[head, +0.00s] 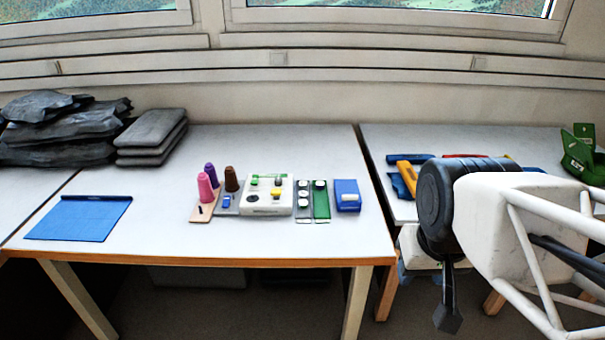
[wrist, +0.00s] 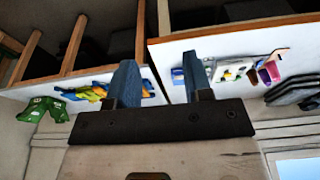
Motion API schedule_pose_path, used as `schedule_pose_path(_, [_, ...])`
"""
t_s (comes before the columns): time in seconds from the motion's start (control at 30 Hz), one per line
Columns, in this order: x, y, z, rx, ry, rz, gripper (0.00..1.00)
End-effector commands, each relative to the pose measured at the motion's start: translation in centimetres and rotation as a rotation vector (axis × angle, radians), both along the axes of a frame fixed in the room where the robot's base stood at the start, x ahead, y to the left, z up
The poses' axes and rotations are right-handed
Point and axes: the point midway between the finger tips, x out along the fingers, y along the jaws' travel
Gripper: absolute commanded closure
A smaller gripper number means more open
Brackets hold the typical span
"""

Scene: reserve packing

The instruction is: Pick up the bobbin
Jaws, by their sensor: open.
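Three cone-shaped thread spools stand at the middle of the central table in the head view: a pink one (head: 206,188), a purple one (head: 211,173) just behind it, and a brown one (head: 231,180) to their right. I cannot tell which of these, if any, is the bobbin. The pink spool also shows small at the right in the wrist view (wrist: 270,73). My gripper (wrist: 161,76) is open and empty, with its two blue-grey fingers apart. In the head view my arm is at the right, well away from the spools.
A white box with buttons (head: 267,196), green and grey strips (head: 320,200) and a blue box (head: 347,196) stand right of the spools. A blue mat (head: 80,218) lies left. Grey cushions (head: 152,137) are stacked behind. The table (head: 160,222) is bare between mat and spools.

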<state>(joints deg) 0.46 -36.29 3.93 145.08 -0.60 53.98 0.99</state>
Motion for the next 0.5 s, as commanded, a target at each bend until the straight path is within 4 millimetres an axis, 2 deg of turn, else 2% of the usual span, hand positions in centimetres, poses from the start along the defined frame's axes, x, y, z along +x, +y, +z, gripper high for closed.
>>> schedule_pose_path(0.27, [0.3, 0.0, 0.1, -0.002, 0.001, 0.007, 0.54])
schedule_pose_path(0.5, [2.8, 0.2, 1.1, -0.013, 0.011, 0.066, 0.54])
